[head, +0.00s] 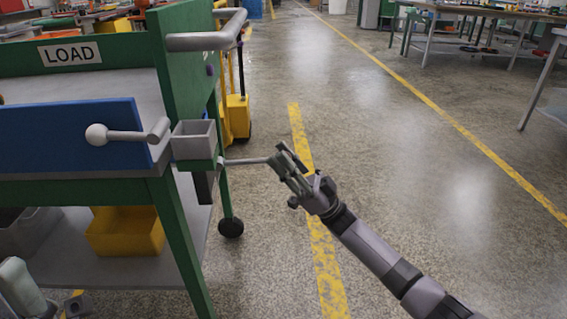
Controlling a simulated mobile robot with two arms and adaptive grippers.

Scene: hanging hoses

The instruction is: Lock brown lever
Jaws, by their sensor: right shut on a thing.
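A thin grey-brown lever (244,161) sticks out to the right from a green bracket at the cart's right front corner. It lies about level. My right gripper (282,168) is shut on the lever's right end, and its fingers hide that end. I see no other lever of a clear brown. A second, grey lever (127,135) with a pale ball knob lies across the front of the blue panel, and no gripper touches it.
The green cart (120,52) with a LOAD sign fills the left side. A small grey open box (194,140) sits just above the bracket, and a grey handle bar (208,40) juts out higher up. The floor (430,210) right of the cart is clear.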

